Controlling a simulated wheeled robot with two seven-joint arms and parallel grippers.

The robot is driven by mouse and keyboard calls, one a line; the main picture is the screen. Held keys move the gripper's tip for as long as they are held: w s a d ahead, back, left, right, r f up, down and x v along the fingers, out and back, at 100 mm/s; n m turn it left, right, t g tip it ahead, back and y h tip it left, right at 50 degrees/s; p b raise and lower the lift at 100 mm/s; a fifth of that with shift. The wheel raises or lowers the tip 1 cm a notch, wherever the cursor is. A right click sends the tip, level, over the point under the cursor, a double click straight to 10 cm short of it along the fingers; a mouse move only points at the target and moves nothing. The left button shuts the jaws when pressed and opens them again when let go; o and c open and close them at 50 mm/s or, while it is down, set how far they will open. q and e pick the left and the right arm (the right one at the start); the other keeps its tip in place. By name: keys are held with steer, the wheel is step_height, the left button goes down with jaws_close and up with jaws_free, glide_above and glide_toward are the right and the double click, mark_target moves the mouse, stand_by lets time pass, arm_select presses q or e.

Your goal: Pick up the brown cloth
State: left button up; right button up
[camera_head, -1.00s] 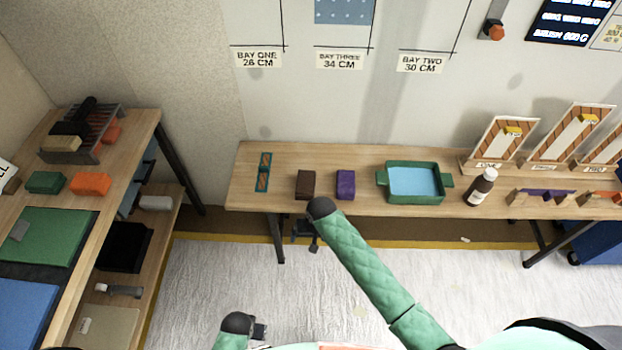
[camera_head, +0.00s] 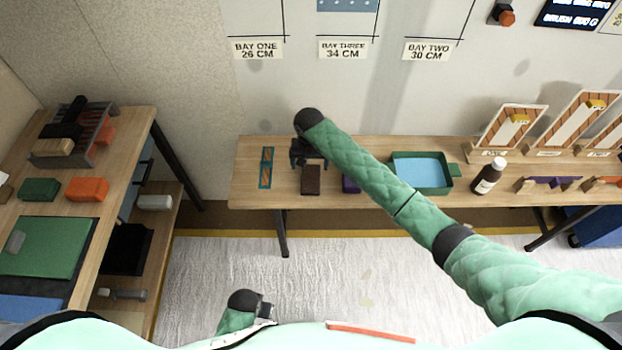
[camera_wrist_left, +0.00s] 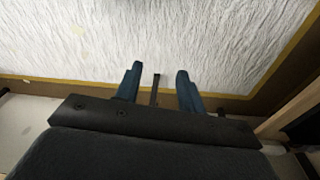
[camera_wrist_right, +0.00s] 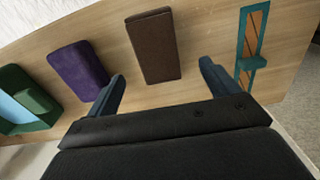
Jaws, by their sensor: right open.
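The brown cloth (camera_head: 310,180) is a dark brown folded block lying on the wall table, between a teal-framed piece and the purple cloth. It also shows in the right wrist view (camera_wrist_right: 153,46), whole and untouched. My right gripper (camera_head: 308,160) is over the table just behind the brown cloth in the head view. In the right wrist view its two blue fingers (camera_wrist_right: 160,85) are spread, with the cloth beyond them and nothing between them. My left gripper (camera_head: 262,306) hangs low over the floor, away from the table. Its fingers (camera_wrist_left: 155,85) are apart and empty in the left wrist view.
The purple cloth (camera_wrist_right: 78,70) lies close beside the brown one, partly hidden by my right arm in the head view. A green tray with blue inside (camera_head: 452,186) and a brown bottle (camera_head: 488,176) stand farther right. The teal-framed piece (camera_head: 266,168) lies left.

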mark_target(311, 176)
steer(key=shift+f, duration=0.8)
steer(key=f, duration=0.1)
steer(key=f+p, duration=0.1)
steer(key=f, duration=0.1)
steer(key=f+p, duration=0.1)
steer(key=shift+s+d+f, duration=0.2)
steer(key=shift+s+f, duration=0.05)
steer(key=shift+s, duration=0.05)
steer(key=shift+f, duration=0.5)
arm_select(q)
step_height(311, 176, down, 8)
steer(key=s+a, duration=0.1)
steer(key=a, duration=0.1)
steer(key=shift+s, duration=0.15)
arm_select(e)
steer(key=c, duration=1.1)
arm_select(q)
steer(key=shift+d, duration=0.1)
arm_select(e)
steer(key=shift+o, duration=0.2)
arm_select(q)
steer(key=shift+f, duration=0.1)
arm_select(e)
steer(key=shift+r, duration=0.1)
